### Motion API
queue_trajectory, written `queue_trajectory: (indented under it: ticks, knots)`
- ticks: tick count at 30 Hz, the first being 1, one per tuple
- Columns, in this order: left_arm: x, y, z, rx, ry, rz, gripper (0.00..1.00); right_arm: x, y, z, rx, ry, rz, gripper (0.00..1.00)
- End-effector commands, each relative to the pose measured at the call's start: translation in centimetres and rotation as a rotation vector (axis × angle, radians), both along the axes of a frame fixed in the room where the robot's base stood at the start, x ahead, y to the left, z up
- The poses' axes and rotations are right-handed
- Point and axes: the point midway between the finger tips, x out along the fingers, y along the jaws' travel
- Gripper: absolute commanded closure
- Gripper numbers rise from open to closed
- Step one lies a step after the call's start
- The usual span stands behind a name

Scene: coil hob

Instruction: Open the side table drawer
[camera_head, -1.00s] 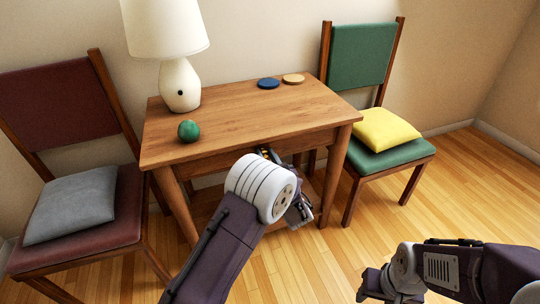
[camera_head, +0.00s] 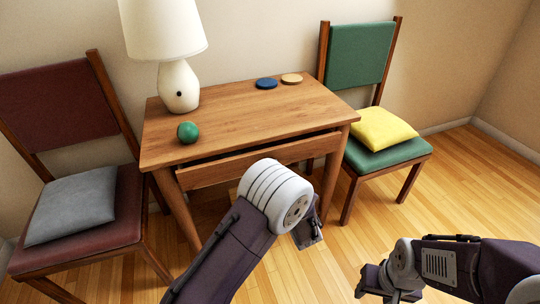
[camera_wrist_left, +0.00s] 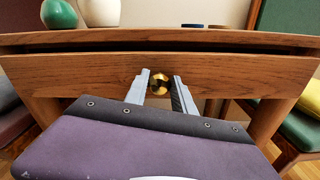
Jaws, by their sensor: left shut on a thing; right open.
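The wooden side table (camera_head: 255,115) stands against the wall between two chairs. Its drawer (camera_head: 225,169) is partly pulled out, with a dark gap behind the top of its front. In the left wrist view the drawer front (camera_wrist_left: 230,75) has a round brass knob (camera_wrist_left: 160,84). My left gripper (camera_wrist_left: 160,88) is shut on the knob, a finger on each side. In the head view my left wrist hides the knob and that gripper's fingers. My right gripper (camera_head: 372,284) is open and empty, low at the right, away from the table.
On the tabletop are a white lamp (camera_head: 178,88), a green ball (camera_head: 187,132), a blue disc (camera_head: 267,84) and a tan disc (camera_head: 292,79). A red chair (camera_head: 110,215) stands left, a green chair (camera_head: 395,155) right. The floor in front is clear.

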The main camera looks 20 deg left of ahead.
Motion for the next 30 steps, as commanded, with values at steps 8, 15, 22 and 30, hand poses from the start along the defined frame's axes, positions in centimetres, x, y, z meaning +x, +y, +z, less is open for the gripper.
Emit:
queue_trajectory:
  ticks: [8,15,22,30]
  knots:
    - [-6.3,-4.7,0.3,0.002,0.006,-0.013,1.00,-0.4,0.0,2.4,-0.001,0.008,0.000,0.48]
    - [-11.1,-7.8,0.3,0.001,0.004,-0.011,1.00,-0.4,0.0,4.1,-0.001,0.008,0.000,0.48]
    - [-14.2,-9.8,0.2,0.000,0.001,-0.009,1.00,-0.4,0.0,5.2,-0.001,0.008,0.000,0.48]
    - [-15.8,-10.9,0.0,-0.003,0.000,-0.008,1.00,-0.4,0.0,5.7,-0.001,0.008,0.000,0.48]
